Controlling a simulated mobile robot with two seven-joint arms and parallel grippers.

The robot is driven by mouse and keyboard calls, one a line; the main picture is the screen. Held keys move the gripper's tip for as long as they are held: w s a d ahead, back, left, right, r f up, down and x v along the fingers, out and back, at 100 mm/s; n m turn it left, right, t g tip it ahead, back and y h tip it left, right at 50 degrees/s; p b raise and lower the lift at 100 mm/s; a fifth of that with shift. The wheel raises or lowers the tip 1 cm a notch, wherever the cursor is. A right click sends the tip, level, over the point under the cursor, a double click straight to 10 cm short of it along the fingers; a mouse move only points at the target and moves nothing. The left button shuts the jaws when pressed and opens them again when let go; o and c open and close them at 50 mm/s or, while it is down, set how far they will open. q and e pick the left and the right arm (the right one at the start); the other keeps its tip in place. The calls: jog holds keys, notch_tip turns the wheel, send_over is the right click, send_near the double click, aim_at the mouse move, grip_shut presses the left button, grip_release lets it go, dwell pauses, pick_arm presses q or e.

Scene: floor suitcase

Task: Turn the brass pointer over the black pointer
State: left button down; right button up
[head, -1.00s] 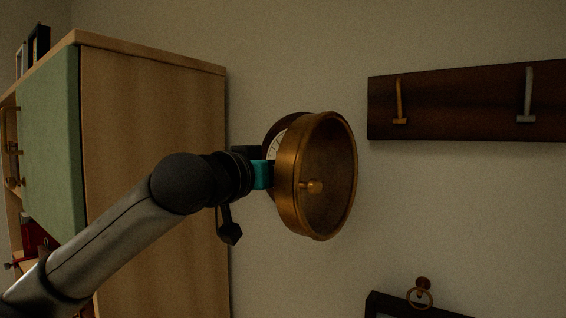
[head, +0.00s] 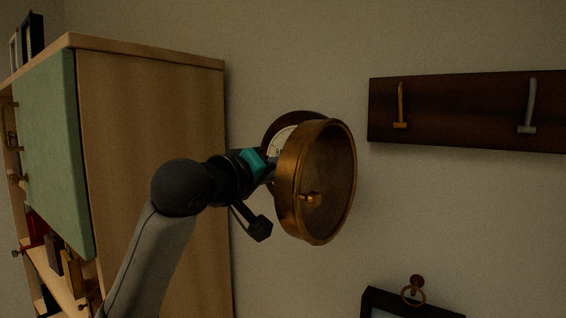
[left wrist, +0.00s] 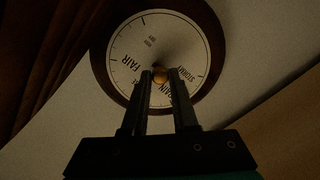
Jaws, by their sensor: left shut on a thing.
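A round wall barometer has a dark wooden rim (head: 296,116) and a white dial (head: 280,141). Its brass-rimmed cover (head: 290,190) stands swung open towards me, with a small brass knob (head: 311,199). In the left wrist view the dial (left wrist: 135,40) shows FAIR, RAIN and STORMY. My left gripper (left wrist: 161,75) is in front of the dial, shut on a small rounded brass piece (left wrist: 160,76) near its middle, apparently part of the brass pointer. The fingers hide most of it. I cannot make out the black pointer clearly. In the head view the cover hides my fingertips.
A wooden cabinet (head: 150,150) with a green door (head: 48,150) stands at the left, close to my arm. A dark hook board (head: 465,112) hangs at the right. A frame (head: 405,303) hangs below from a ring. The wall between is bare.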

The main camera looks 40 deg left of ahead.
pick_arm(q)
jog(key=shift+n, duration=0.3)
dwell(0.4)
jog(key=c, duration=0.7)
grip_release()
jog(key=s+b, duration=0.2)
jog(key=s, duration=0.3)
jog(key=s+d+b, duration=0.1)
jog(key=s+b, duration=0.2)
jog(key=s, duration=0.2)
jog(key=s+d+b, duration=0.1)
jog(key=s+b, duration=0.2)
jog(key=s, duration=0.2)
jog(key=shift+s+r, duration=0.1)
jog(key=shift+r, duration=0.25)
